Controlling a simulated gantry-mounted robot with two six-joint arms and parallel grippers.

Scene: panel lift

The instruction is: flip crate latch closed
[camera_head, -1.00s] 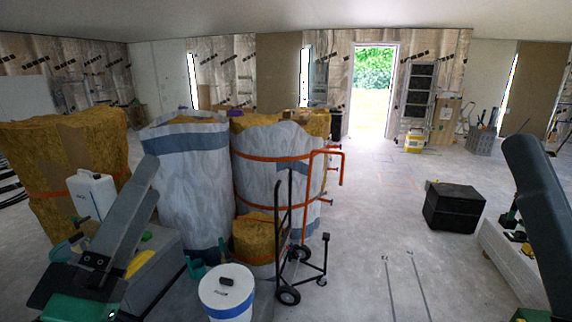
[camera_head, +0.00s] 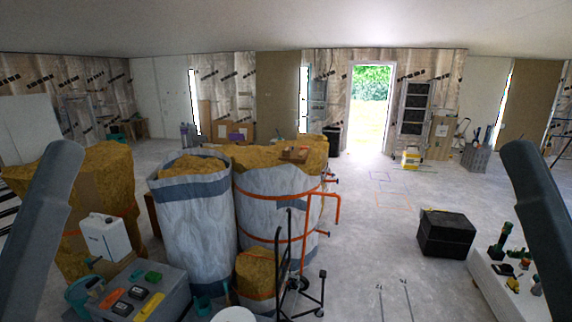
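A black box (camera_head: 446,236), which may be the crate, stands on the floor right of centre. It appears shut, and I cannot make out a latch on it. A smaller grey crate (camera_head: 475,160) stands far back at the right; no latch can be made out there either. My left arm comes down the left edge and my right arm down the right edge. Both grippers are outside the picture, so their state and anything in them are hidden.
Wrapped insulation rolls (camera_head: 192,225) and a hand truck (camera_head: 290,265) fill the middle left. A grey case (camera_head: 170,290) with small items is at the lower left. A white surface (camera_head: 490,290) with tools is at the lower right.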

